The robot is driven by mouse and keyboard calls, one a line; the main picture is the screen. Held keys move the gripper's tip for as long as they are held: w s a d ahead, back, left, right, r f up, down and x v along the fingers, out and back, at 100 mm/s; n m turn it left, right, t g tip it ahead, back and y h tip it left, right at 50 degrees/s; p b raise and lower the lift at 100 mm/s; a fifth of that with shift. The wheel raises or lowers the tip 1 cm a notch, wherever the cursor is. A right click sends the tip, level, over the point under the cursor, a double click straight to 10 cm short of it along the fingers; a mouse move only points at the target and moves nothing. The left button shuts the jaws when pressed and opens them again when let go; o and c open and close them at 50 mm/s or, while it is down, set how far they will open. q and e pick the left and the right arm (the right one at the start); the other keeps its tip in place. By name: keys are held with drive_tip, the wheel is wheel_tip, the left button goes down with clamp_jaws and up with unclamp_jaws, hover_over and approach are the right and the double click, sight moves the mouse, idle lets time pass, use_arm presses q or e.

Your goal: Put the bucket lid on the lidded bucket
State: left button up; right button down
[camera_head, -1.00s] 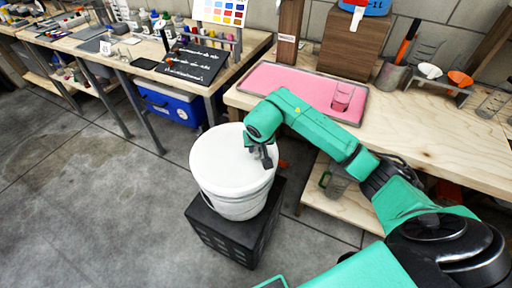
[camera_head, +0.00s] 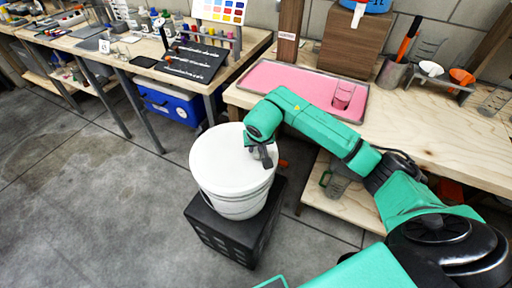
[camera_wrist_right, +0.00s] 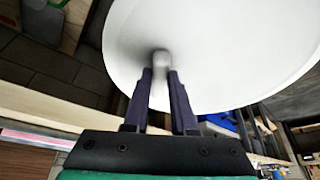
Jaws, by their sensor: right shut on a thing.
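The white bucket lid (camera_head: 222,160) lies level over the mouth of the white bucket (camera_head: 236,208). It covers the opening, but I cannot tell whether its rim is fully seated. The bucket stands upright on a black crate (camera_head: 224,237). My right gripper (camera_head: 264,160) is over the right part of the lid. In the right wrist view, its two dark fingers (camera_wrist_right: 161,75) are shut on the small knob of the lid (camera_wrist_right: 210,50). The bucket is not seen in that view. My left gripper is out of view.
A wooden bench (camera_head: 425,132) stands behind and right, carrying a pink tray (camera_head: 275,80) with a glass and a holder of tools (camera_head: 392,75). A blue cooler (camera_head: 170,102) sits under the left bench. The grey floor (camera_head: 90,210) at left is clear.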

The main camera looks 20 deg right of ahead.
drive_tip(key=shift+c, duration=0.9)
unclamp_jaws()
drive_tip(key=shift+r+p, duration=2.4)
drive_tip(key=shift+r, duration=1.15)
